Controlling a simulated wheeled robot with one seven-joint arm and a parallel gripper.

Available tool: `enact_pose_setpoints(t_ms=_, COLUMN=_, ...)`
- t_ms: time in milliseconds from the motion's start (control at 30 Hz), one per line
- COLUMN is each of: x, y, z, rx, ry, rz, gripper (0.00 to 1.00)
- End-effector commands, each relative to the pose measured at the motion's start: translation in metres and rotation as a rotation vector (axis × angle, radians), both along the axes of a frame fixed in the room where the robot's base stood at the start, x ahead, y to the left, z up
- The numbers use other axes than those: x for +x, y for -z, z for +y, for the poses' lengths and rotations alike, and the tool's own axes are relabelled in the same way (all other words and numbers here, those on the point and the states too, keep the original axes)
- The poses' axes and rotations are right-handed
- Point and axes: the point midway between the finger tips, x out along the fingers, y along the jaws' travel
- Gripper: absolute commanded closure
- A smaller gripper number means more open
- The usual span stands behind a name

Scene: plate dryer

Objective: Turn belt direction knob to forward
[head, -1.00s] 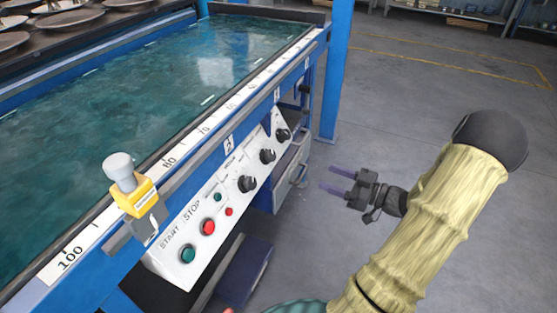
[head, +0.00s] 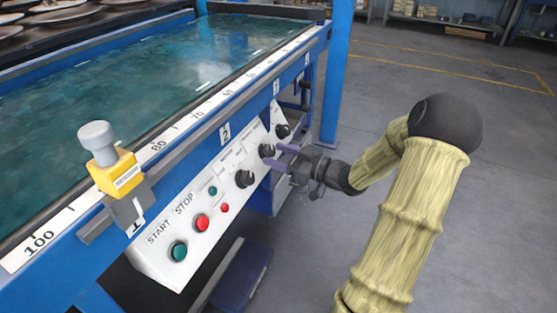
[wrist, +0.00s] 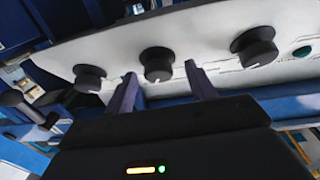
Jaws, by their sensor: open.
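The white control panel (head: 152,264) is on the machine's side and carries three black knobs. In the head view they are the near knob (head: 244,179), the middle knob (head: 266,150) and the far knob (head: 283,131). I cannot read which one is the belt direction knob. My gripper (head: 276,156) is open, with purple fingers pointing at the panel close to the middle knob. In the wrist view the middle knob (wrist: 157,64) shows between and beyond the fingertips (wrist: 160,80), with the far knob (wrist: 89,78) to the left and the near knob (wrist: 254,47) to the right. No contact is visible.
A green button (head: 178,251), a red button (head: 202,223) and small lights sit on the panel's near end. A yellow block with a grey knob (head: 97,137) is on the ruler rail. A blue post (head: 338,70) stands behind. The floor at right is clear.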

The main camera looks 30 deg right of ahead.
Motion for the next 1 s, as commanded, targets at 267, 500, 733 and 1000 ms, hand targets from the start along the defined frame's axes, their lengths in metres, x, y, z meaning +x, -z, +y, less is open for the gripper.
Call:
enact_pose_setpoints(t_ms=267, x=0.0061, y=-0.0009, z=0.0007, rx=0.001, ry=0.009, rz=-0.001, gripper=0.45)
enact_pose_setpoints(t_ms=500, x=0.0056, y=-0.0007, z=-0.0002, rx=0.001, ry=0.01, rz=-0.001, gripper=0.7)
enact_pose_setpoints(t_ms=733, x=0.0057, y=-0.0007, z=0.0005, rx=0.0, ry=0.008, rz=-0.001, gripper=0.89)
enact_pose_setpoints(t_ms=1000, x=0.0066, y=-0.0016, z=0.0005, rx=-0.028, ry=-0.015, rz=-0.023, gripper=0.89)
